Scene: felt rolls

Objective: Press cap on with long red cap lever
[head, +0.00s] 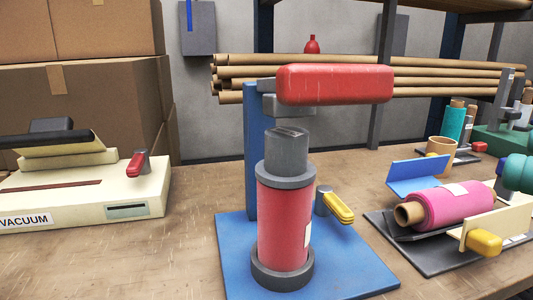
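The long red cap lever (335,84) lies about level at the top of a press with a blue upright post (252,150). A grey block (288,105) sits under the lever. Below stands a red felt roll (283,228) upright on the blue base plate (350,270). A dark grey cap (286,176) is around its top end and a dark grey ring (282,272) is around its foot. A grey cylinder (286,152) rises from the top cap, with a visible gap below the block. I cannot tell whether the cap is fully seated. Neither of my grippers is in view.
A small yellow lever (339,207) stands right of the roll. A cream vacuum machine (85,190) with a red handle is at left. A pink roll (453,206) lies in a cradle at right. Cardboard tubes (440,76) lie behind. Bare bench (190,240) shows left of the plate.

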